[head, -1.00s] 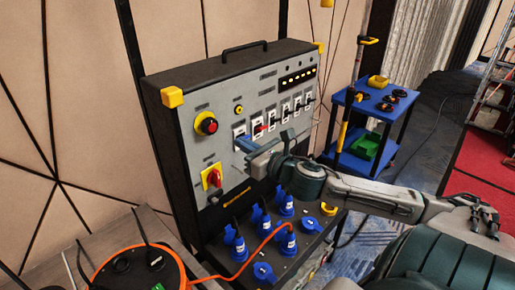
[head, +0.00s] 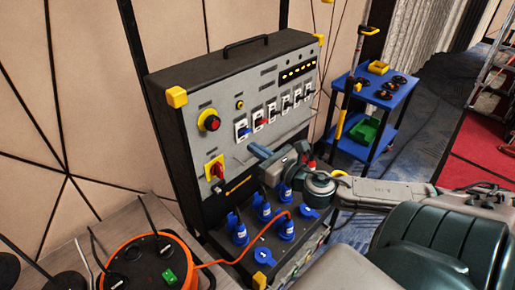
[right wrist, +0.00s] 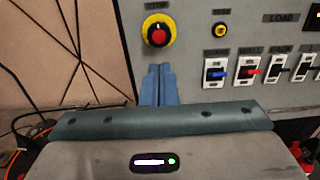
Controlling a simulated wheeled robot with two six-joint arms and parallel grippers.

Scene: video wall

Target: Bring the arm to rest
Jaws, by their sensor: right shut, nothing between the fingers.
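My right gripper (head: 258,153) is shut and empty, with its blue fingers together. It is in front of the grey power distribution panel (head: 225,143), below the row of breakers. In the right wrist view the shut fingers (right wrist: 158,85) point at the panel, below the red emergency button (right wrist: 157,32) and left of a breaker with a blue lever (right wrist: 217,72). The neighbouring breaker has a red lever (right wrist: 250,72). In the head view the arm reaches in from the right. My left gripper is not in view.
Blue plugs (head: 286,228) and sockets fill the panel's lower shelf, with an orange cable running to an orange reel (head: 150,268). A red rotary switch (head: 216,170) is left of the gripper. A blue cart (head: 376,100) stands behind at the right.

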